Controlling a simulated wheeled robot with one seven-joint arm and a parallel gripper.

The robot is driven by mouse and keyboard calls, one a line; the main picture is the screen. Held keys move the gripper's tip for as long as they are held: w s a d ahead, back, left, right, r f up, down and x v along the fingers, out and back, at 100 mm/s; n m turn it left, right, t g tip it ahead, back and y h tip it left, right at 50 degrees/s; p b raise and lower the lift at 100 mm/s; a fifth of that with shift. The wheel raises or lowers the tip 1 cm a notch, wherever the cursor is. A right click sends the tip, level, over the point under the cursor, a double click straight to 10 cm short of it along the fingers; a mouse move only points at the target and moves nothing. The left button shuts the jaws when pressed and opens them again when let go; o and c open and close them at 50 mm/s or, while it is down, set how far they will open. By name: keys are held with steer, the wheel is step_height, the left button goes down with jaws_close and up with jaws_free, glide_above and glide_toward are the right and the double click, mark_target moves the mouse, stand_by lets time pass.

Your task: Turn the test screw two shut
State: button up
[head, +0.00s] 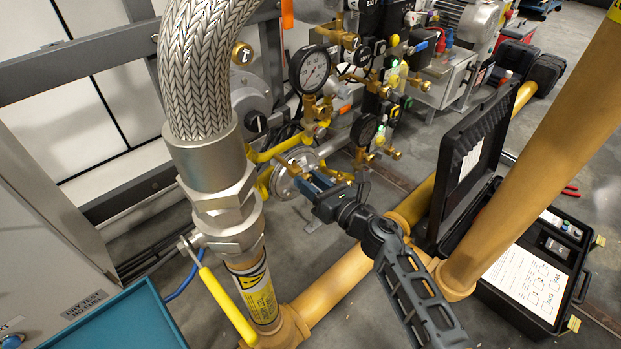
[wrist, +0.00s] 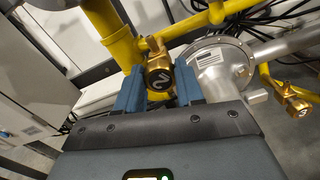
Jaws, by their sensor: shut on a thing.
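Test screw two (wrist: 158,76) is a brass fitting with a dark round face marked 2, in the middle of the wrist view. It stands between the two blue fingers of my gripper (wrist: 158,92), which is shut on it. In the head view my gripper (head: 309,186) reaches in from the lower right to the brass fittings beside the round silver regulator (head: 283,182). There the fingers hide most of the screw, and its turn position cannot be told.
A braided metal hose (head: 200,80) and a yellow-handled lever valve (head: 228,306) stand left of my gripper. A pressure gauge (head: 313,70) is above it. Thick ochre pipes (head: 345,285) run below and right. An open black case (head: 535,275) lies at right.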

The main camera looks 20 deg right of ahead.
steer(key=m+p, duration=0.3)
steer(key=m, duration=0.2)
steer(key=shift+d+m, duration=0.1)
steer(key=shift+m, duration=0.2)
steer(key=m+p, duration=0.3)
steer(key=m, duration=0.3)
steer(key=m+p, duration=0.2)
steer(key=m, duration=0.4)
steer(key=shift+d+f+m, duration=0.1)
steer(key=shift+f+m, duration=0.05)
steer(key=shift+m, duration=0.25)
steer(key=m+p, duration=0.2)
steer(key=m, duration=0.3)
steer(key=shift+f+m, duration=0.15)
steer(key=shift+m, duration=0.15)
steer(key=o, duration=1)
steer(key=shift+o, duration=0.2)
